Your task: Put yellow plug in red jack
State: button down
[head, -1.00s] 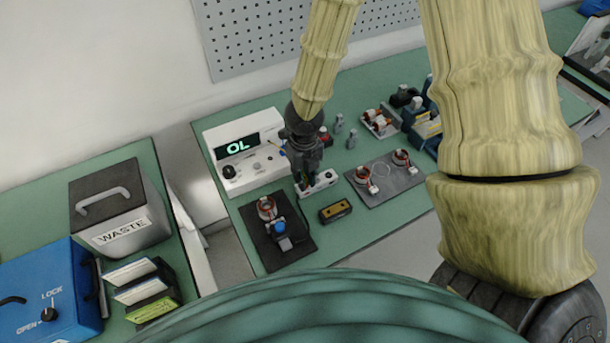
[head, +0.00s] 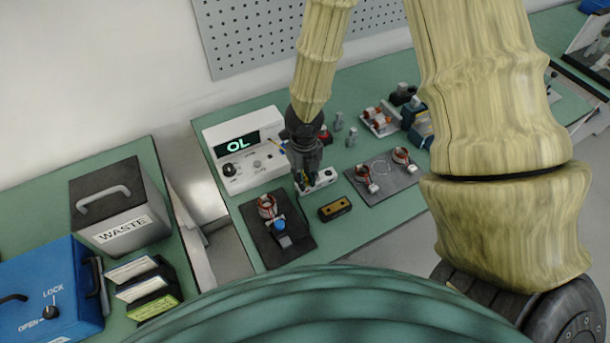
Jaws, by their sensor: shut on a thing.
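My gripper (head: 303,186) points down at the front right of the white meter, whose display reads "OL" (head: 238,144). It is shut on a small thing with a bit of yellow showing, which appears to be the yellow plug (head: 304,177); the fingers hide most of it. The fingertips are at the left part of a small white block (head: 324,179) on the green bench. I cannot tell whether the plug touches the block. The red jack cannot be made out; the gripper may cover it.
A black mat (head: 262,240) with a copper-wound stator (head: 267,206) and a blue-topped part lies at front left. A black-and-yellow block (head: 335,208) sits near the gripper. A grey mat (head: 385,190) with two stators lies to the right. Small grey posts stand behind.

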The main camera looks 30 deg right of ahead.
jog(key=c, duration=1.3)
grip_release()
jog(key=shift+r, duration=6)
